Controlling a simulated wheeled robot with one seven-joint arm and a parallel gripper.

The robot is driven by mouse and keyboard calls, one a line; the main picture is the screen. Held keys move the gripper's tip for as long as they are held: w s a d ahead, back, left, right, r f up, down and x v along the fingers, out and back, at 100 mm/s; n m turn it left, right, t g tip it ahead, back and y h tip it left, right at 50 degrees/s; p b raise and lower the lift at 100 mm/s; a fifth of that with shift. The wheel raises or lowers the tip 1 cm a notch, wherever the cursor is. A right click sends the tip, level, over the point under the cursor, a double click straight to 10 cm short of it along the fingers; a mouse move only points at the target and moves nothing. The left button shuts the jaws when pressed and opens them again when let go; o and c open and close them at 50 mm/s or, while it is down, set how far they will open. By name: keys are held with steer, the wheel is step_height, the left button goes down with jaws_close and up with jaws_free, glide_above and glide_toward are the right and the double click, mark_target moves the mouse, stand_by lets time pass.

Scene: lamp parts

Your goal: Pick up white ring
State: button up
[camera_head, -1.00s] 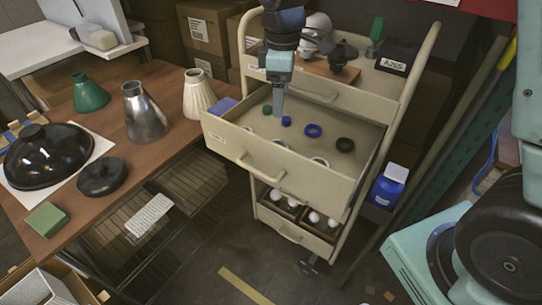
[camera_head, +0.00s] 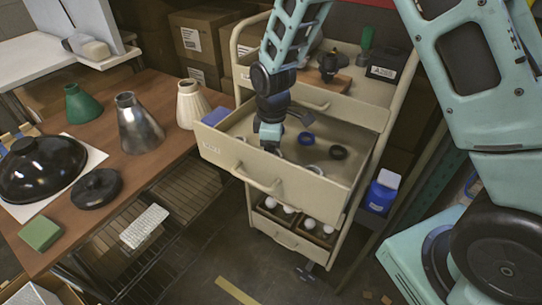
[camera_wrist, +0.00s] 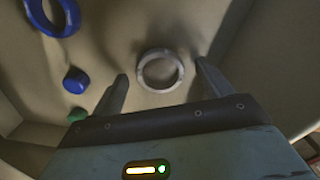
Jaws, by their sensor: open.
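A white ring (camera_wrist: 160,70) lies flat on the drawer floor in the wrist view, between and slightly beyond my two open fingertips. My gripper (camera_wrist: 161,72) is empty and apart from the ring. In the head view my gripper (camera_head: 270,146) is pointed down inside the open drawer, near its front wall, and hides what is under it. Another pale ring (camera_head: 315,169) shows partly behind the drawer's front edge, to the right of my gripper.
The drawer (camera_head: 235,160) also holds a blue ring (camera_head: 306,138), a black ring (camera_head: 338,152), a blue knob (camera_wrist: 75,80) and a green knob (camera_wrist: 77,114). The drawer walls stand close around my gripper. A table (camera_head: 150,170) with lamp shades is at left.

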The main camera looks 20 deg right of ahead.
steer(key=shift+f, duration=0.4)
steer(key=c, duration=1.1)
steer(key=shift+o, duration=0.2)
